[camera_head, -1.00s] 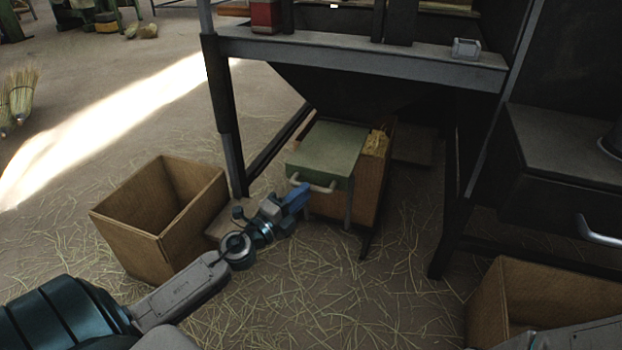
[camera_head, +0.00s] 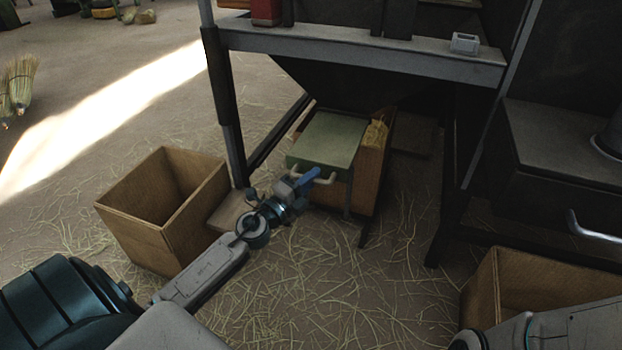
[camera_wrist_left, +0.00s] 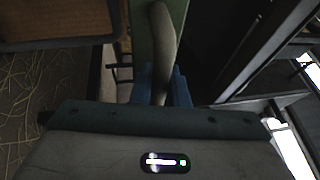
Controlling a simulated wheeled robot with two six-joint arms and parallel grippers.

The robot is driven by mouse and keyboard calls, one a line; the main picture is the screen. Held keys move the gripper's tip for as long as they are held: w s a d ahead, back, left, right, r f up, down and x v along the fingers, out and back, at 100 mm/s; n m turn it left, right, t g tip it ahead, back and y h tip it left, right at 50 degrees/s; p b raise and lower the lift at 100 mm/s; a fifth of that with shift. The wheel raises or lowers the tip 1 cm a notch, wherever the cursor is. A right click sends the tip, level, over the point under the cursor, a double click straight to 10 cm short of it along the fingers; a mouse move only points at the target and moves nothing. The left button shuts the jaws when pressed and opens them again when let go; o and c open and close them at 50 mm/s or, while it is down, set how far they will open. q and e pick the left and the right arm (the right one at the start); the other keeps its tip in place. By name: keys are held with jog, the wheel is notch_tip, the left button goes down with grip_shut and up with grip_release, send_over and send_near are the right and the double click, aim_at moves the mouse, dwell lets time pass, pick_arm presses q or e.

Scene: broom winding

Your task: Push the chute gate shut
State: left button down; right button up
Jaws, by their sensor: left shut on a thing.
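The chute gate is a green panel (camera_head: 328,138) with a pale bar handle (camera_head: 327,181) on its near edge, under the dark chute (camera_head: 350,88). It juts out toward me over a wooden bin. My left gripper (camera_head: 311,177), with blue fingers, is at the left part of the handle and is shut on it. In the left wrist view the handle (camera_wrist_left: 163,45) runs down between the blue fingers (camera_wrist_left: 163,90), and the green gate (camera_wrist_left: 142,35) is beside it. My right gripper is out of view; only part of its arm shows at bottom right.
The bin (camera_head: 367,170) under the gate holds straw (camera_head: 376,132). An open wooden box (camera_head: 135,225) stands left of my left arm, another (camera_head: 545,285) at bottom right. Dark frame legs (camera_head: 222,95) flank the chute. The straw-strewn floor in front is clear.

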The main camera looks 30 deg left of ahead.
aim_at(300, 171)
pick_arm(q)
jog(key=w+a, duration=0.1)
jog(key=w, duration=0.4)
jog(key=w+a, duration=0.1)
jog(key=w, duration=0.3)
jog(key=w+a, duration=0.1)
jog(key=w, duration=0.4)
jog(key=shift+w+a, duration=0.3)
jog(key=shift+w, duration=0.05)
jog(key=shift+w+a+r, duration=0.1)
jog(key=c, duration=1.7)
grip_release()
jog(key=b+v, duration=0.1)
jog(key=v, duration=0.3)
jog(key=b+v, duration=0.1)
jog(key=v, duration=0.4)
jog(key=shift+s+f, duration=0.25)
jog(key=shift+f, duration=0.05)
jog(key=shift+s+a+r+b, duration=0.15)
jog(key=shift+s+b, duration=0.25)
jog(key=shift+s, duration=0.25)
